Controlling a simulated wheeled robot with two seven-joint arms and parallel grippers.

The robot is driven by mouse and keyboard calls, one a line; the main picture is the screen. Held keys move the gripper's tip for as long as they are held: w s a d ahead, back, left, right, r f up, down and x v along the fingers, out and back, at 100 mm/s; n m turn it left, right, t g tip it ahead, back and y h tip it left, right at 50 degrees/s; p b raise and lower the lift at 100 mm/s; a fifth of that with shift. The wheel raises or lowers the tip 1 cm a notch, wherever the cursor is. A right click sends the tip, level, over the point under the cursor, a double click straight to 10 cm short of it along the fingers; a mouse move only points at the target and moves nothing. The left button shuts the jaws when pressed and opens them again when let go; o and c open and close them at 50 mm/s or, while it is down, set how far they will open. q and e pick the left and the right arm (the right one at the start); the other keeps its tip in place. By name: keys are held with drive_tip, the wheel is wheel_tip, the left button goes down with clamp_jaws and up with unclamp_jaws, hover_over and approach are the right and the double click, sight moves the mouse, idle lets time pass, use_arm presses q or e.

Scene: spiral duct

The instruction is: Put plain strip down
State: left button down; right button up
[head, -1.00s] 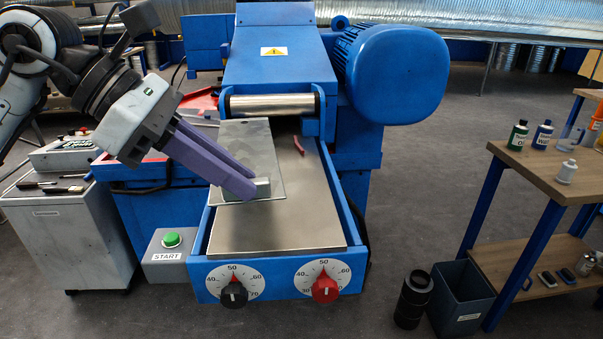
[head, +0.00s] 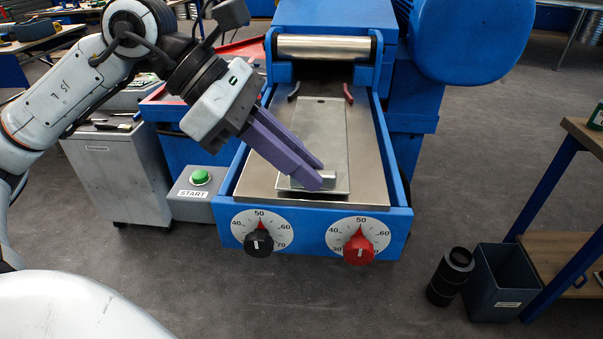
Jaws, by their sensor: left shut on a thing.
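The plain strip (head: 322,130) is a flat grey metal plate with a small dark hole near its far end. It lies over the metal bed (head: 373,170) of the blue machine, apparently flat on it; I cannot tell if a small gap remains. My left gripper (head: 316,182) reaches in from the left with purple fingers. It is shut on the strip at its near end, by a small raised metal block. The fingers hide part of the strip's left side. My right gripper is not in view.
The steel roller (head: 323,48) stands behind the bed, with two guides (head: 348,93) before it. The black dial (head: 258,243), red dial (head: 358,248) and green START button (head: 200,177) are at the front. A bin (head: 503,283) and black cylinder (head: 450,277) stand right.

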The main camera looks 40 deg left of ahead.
use_arm(q)
drive_tip(key=shift+f, duration=0.2)
drive_tip(key=shift+f, duration=0.2)
drive_tip(key=c, duration=1.7)
unclamp_jaws()
drive_tip(key=shift+c, duration=0.2)
